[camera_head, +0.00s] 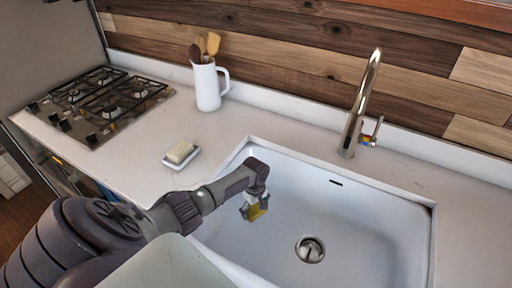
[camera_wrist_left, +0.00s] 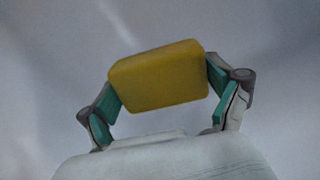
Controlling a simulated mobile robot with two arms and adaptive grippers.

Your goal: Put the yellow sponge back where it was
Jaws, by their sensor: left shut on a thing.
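The yellow sponge (camera_head: 257,212) is in my left gripper (camera_head: 254,204), over the left part of the white sink (camera_head: 385,222). In the left wrist view the sponge (camera_wrist_left: 160,76) is a yellow block with rounded edges. The green pads of my left gripper (camera_wrist_left: 163,92) press on its two ends. I cannot tell from the head view how high the sponge is above the sink floor. My right gripper is not in view.
A soap bar (camera_head: 181,150) lies on a small white dish (camera_head: 168,165) left of the sink. A white pitcher (camera_head: 207,88) with wooden utensils stands behind it. The faucet (camera_head: 360,105) rises at the sink's back edge. A gas hob (camera_head: 104,98) is far left.

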